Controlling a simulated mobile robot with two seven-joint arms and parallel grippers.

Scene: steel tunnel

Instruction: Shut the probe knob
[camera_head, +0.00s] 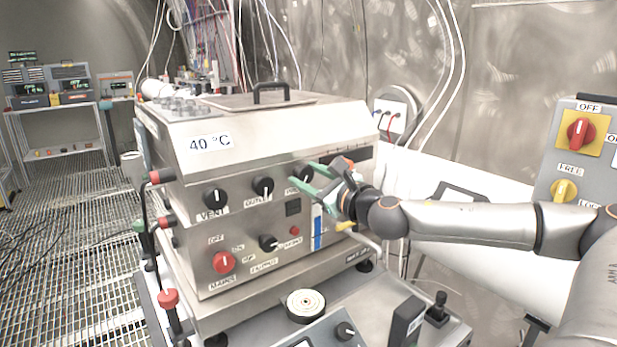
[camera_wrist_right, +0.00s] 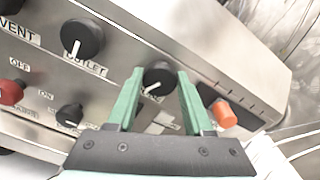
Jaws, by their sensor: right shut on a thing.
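The probe knob (camera_head: 304,171) is a black round knob on the front of the steel 40 °C box, right of the OUTLET knob (camera_head: 263,186). Its label is partly hidden by my fingers. My right gripper (camera_head: 306,179) has its green fingers at this knob. In the right wrist view, the knob (camera_wrist_right: 158,76) sits between the two green fingers (camera_wrist_right: 160,82), which are shut on it. Its white pointer line slants toward the lower left. My left gripper is not in view.
The VENT knob (camera_head: 214,196) is further left on the panel. A red knob (camera_head: 223,262) and a black knob (camera_head: 268,242) sit below. An orange part (camera_wrist_right: 224,114) is close to the right finger. A grey panel (camera_head: 561,150) with red and yellow knobs stands at the right.

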